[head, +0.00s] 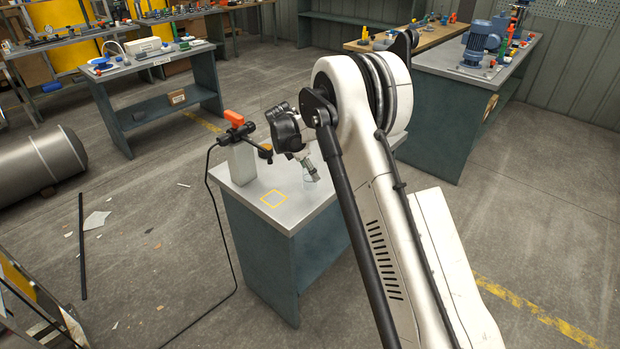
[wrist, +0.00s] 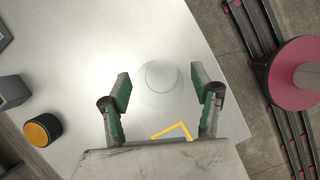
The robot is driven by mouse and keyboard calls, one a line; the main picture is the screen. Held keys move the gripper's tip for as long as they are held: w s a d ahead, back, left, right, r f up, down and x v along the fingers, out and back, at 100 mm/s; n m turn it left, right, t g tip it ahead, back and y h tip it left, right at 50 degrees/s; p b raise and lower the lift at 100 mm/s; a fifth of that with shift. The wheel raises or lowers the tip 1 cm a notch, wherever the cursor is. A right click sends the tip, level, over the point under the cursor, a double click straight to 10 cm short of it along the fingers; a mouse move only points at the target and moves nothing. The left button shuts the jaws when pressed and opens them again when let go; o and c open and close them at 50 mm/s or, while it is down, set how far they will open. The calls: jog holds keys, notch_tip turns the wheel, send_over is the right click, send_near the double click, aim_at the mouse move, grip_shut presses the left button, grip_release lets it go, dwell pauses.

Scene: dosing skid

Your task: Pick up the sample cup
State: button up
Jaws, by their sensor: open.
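The sample cup appears as a clear, nearly invisible round cup (wrist: 161,77) on the metal bench top in the wrist view. In the head view its faint outline (head: 309,182) shows just below my gripper (head: 311,169). In the wrist view my gripper (wrist: 160,76) is open, with one green-padded finger on each side of the cup. Gaps show between the cup and both fingers. I cannot tell how far the fingertips are above the bench top.
A yellow square outline (head: 274,198) marks the bench top (head: 245,192) near its front edge. A grey block with a black, orange-handled device (head: 235,122) stands at the back left. A black, orange-topped round knob (wrist: 42,129) is left of my gripper.

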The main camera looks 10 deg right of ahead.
jog(key=shift+d+f, duration=0.15)
jog(key=shift+f, duration=0.2)
jog(key=c, duration=1.2)
jog(key=shift+r, duration=0.1)
